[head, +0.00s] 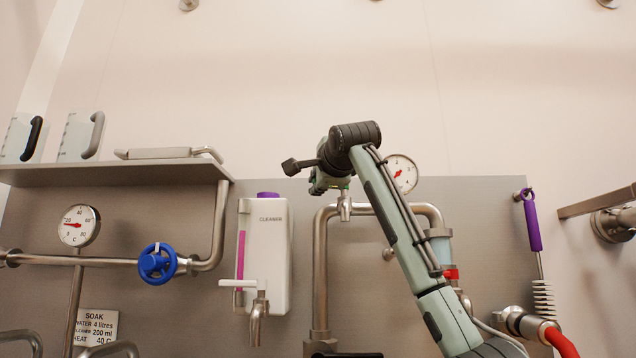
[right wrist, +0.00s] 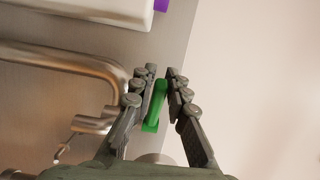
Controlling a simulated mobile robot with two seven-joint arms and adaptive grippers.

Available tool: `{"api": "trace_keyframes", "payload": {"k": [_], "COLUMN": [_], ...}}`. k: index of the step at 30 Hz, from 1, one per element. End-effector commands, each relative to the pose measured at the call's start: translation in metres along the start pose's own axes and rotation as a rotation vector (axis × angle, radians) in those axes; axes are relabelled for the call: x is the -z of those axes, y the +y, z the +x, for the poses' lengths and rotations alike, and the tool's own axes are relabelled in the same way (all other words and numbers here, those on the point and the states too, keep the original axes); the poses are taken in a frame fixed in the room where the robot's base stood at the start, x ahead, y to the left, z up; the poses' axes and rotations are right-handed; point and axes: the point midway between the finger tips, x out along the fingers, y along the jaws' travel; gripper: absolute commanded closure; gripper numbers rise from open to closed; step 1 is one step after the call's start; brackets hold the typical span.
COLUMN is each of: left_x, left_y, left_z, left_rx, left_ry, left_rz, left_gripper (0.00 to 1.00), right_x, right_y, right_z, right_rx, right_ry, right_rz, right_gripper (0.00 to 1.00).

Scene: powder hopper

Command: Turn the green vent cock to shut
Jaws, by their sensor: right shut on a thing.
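The green vent cock (right wrist: 154,106) shows in the right wrist view as a bright green handle between the two fingers of my right gripper (right wrist: 162,82). The gripper is shut on it, with a finger on each side. In the head view my right arm reaches up from the lower right, and the right gripper (head: 320,180) is above the top of the bent steel pipe (head: 320,255). There my wrist hides most of the fingers and the cock. I cannot tell the cock's exact angle. My left gripper is not in view.
A pressure gauge (head: 402,174) stands just right of my wrist. A white cleaner dispenser (head: 266,250) hangs to the left. Further left are a blue valve wheel (head: 157,264), another gauge (head: 79,226) and a shelf (head: 110,174). A purple-handled tool (head: 532,222) hangs at right.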

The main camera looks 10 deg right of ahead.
Motion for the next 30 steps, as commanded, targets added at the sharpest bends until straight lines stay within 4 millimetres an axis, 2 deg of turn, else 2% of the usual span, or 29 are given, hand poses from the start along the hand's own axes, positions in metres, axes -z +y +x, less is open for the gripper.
{"api": "trace_keyframes", "payload": {"k": [10,20,30], "left_x": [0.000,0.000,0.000], "left_y": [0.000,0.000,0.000], "left_z": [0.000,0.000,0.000], "left_rx": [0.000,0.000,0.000], "left_ry": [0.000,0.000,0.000], "left_rz": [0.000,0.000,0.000], "left_gripper": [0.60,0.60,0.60], "right_x": [0.001,0.002,0.007], "right_y": [-0.001,-0.001,-0.001], "right_z": [0.014,0.016,0.030], "right_rx": [0.001,0.001,0.002], "right_ry": [-0.001,0.000,0.002], "right_rz": [0.001,0.001,0.000], "right_gripper": [1.00,1.00,1.00]}}
